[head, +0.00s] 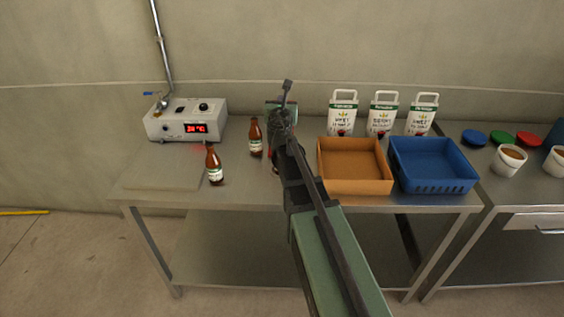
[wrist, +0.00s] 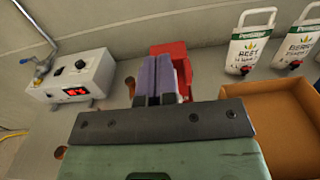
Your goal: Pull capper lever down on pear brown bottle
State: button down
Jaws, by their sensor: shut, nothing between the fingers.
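My gripper (wrist: 158,68) is shut, its two purple-grey fingers together with nothing between them. In the wrist view the fingers overlap a red device (wrist: 170,47), which looks like the capper. I cannot tell whether they touch it. Its lever cannot be made out. In the head view my arm hides most of that spot. Two brown bottles with pale labels stand upright on the steel table: a nearer one (head: 214,167) and a farther one (head: 255,138), both left of my arm. Their label wording is too small to read, and I cannot see a bottle in the capper.
A white control box (head: 160,128) with a red display stands at the table's back left. An orange tray (head: 355,187) and a blue crate (head: 434,185) sit right of my arm. White pouches (head: 342,113) stand behind them. The table's front left is mostly clear.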

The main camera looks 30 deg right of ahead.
jog(key=shift+s+a+f+b, duration=0.3)
jog(key=shift+s+f+b, duration=0.15)
jog(key=shift+f, duration=0.35)
jog(key=shift+s+a+f, duration=0.25)
jog(key=shift+s+a, duration=0.25)
jog(key=shift+s, duration=0.15)
jog(key=shift+b, duration=0.3)
jog(key=shift+s+a+f+b, duration=0.2)
jog(key=shift+s+f+b, duration=0.25)
jog(key=shift+f+b, duration=0.2)
jog(key=shift+s+a+f+b, duration=0.15)
jog(key=shift+s+f+b, duration=0.3)
jog(key=shift+f+b, duration=0.2)
jog(key=shift+s+a+f+b, duration=0.1)
jog(key=shift+s+f+b, duration=0.1)
jog(key=shift+f+b, duration=0.6)
jog(key=shift+s+a+f+b, duration=0.1)
jog(key=shift+s+f+b, duration=0.05)
jog(key=shift+f+b, duration=0.6)
